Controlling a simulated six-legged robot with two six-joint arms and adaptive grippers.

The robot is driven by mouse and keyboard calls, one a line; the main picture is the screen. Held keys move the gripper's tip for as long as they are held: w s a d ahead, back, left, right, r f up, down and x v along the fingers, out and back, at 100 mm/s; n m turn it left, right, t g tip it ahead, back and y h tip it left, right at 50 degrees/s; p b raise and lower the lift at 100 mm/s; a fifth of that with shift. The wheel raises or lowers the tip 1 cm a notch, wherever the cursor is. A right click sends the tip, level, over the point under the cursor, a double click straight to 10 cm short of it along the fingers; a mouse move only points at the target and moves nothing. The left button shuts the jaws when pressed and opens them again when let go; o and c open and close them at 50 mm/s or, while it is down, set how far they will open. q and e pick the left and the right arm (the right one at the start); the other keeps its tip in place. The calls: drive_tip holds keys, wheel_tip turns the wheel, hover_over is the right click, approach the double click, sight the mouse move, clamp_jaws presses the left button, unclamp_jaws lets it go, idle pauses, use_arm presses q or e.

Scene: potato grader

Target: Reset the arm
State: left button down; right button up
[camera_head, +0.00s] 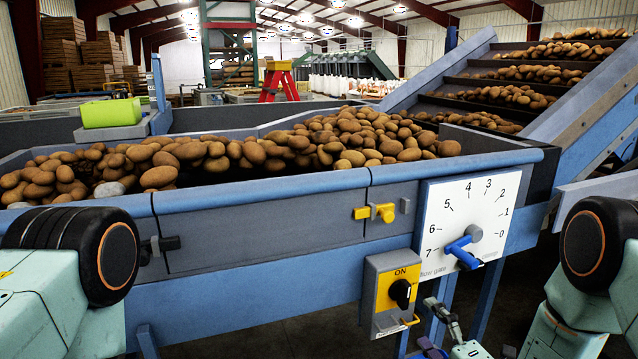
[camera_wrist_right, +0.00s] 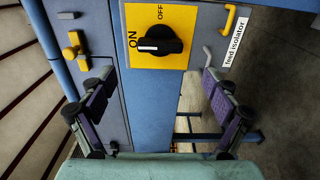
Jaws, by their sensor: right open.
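My right gripper (camera_head: 440,322) shows low in the head view, just right of the grey switch box (camera_head: 372,318). In the right wrist view my right gripper (camera_wrist_right: 157,92) is open, its purple-padded fingers wide apart with nothing between them. The box's black rotary knob (camera_head: 402,293) on a yellow plate is ahead of the fingers; in the wrist view the knob (camera_wrist_right: 160,46) has its white mark towards ON. The fingers appear clear of the knob. My left arm (camera_head: 75,265) enters at the left, but its gripper is outside the view.
A blue hopper (camera_head: 260,195) full of potatoes (camera_head: 330,140) spans the front. A white dial (camera_head: 465,215) with a blue handle (camera_head: 464,252) is right of the switch box. A yellow latch (camera_head: 384,212) sticks out of the hopper's front. A potato conveyor (camera_head: 560,85) rises at the right.

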sight(408, 297)
drive_tip(key=x, duration=0.8)
drive_tip(key=shift+f, duration=0.1)
drive_tip(key=m, duration=0.3)
drive_tip(key=shift+s+b, duration=0.1)
drive_tip(key=shift+b, duration=0.3)
drive_tip(key=m, duration=0.2)
drive_tip(key=shift+m, duration=0.4)
drive_tip(key=m+b, duration=0.1)
drive_tip(key=m, duration=0.2)
drive_tip(key=shift+d, duration=0.1)
drive_tip(key=m, duration=0.1)
drive_tip(key=m+b, duration=0.1)
drive_tip(key=m, duration=0.3)
drive_tip(key=shift+r, duration=0.25)
drive_tip(key=shift+d+m+b, duration=0.1)
drive_tip(key=shift+m+b, duration=0.55)
drive_tip(key=shift+m, duration=1.45)
